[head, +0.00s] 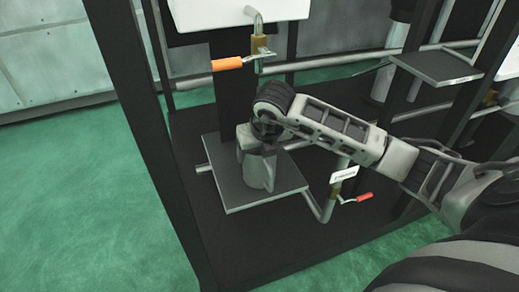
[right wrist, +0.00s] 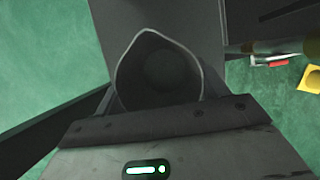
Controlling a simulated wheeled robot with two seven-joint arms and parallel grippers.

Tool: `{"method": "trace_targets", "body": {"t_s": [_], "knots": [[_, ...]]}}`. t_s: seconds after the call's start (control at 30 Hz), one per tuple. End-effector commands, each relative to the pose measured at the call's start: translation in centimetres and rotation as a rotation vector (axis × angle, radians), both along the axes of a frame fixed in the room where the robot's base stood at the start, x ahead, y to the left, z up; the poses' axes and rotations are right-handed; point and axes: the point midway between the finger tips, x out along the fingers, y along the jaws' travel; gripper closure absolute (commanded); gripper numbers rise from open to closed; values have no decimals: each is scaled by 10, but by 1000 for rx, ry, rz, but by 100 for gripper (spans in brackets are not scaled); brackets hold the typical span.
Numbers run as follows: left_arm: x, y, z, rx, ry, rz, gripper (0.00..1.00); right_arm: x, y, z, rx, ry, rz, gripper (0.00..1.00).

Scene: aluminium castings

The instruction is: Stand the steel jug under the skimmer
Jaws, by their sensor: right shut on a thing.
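The steel jug (head: 258,172) is upright over the square grey plate (head: 238,200), below a tap with an orange handle (head: 227,64). I cannot tell for sure whether its base touches the plate. In the right wrist view I look down into its open, pointed mouth (right wrist: 160,75). My right gripper (head: 264,136) is shut on the jug near its top; its jaw edge also shows in the right wrist view (right wrist: 155,124). The white body above the tap (head: 215,12), which may be the skimmer, is cut off by the top edge. My left gripper is not in view.
A dark frame post (head: 150,120) stands left of the plate. A pipe with a red-handled valve (head: 364,197) and a white tag (head: 344,174) is to the right. Another grey shelf (head: 436,67) is at the upper right. Green floor (head: 60,200) is clear at left.

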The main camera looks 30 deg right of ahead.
Motion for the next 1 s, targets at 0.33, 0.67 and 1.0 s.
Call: {"method": "trace_targets", "body": {"t_s": [0.33, 0.67, 1.0], "knots": [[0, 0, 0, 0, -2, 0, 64, 0, 0, -1, 0, 0, 0, 6], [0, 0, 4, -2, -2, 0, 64, -9, 2, 26, -1, -6, 1, 6], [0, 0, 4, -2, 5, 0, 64, -26, 6, 67, 0, -2, 0, 6]]}}
